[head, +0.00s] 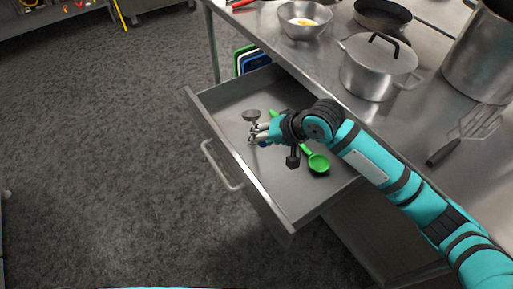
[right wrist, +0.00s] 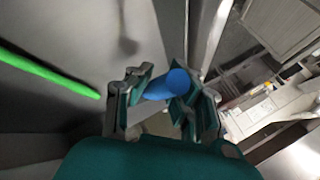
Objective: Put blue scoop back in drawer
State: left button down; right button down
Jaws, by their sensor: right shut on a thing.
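The open drawer (head: 290,190) is pulled out from under the steel counter. My right gripper (head: 256,134) reaches into the space of the drawer. In the right wrist view, my right gripper (right wrist: 158,92) is shut on the blue scoop (right wrist: 168,85), with its blue handle between the fingers. In the head view only a small blue bit of the scoop (head: 263,144) shows under the gripper; the rest is hidden. I cannot tell whether the scoop touches the drawer floor. My left gripper is not in view.
A green scoop (head: 318,163) and a metal utensil (head: 252,115) lie in the drawer near my gripper. The drawer's front left is bare.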

jog(key=shift+f, duration=3.5)
jog(key=c, duration=1.2)
grip_release()
jog(key=shift+f, duration=0.1)
jog(key=v, duration=1.2)
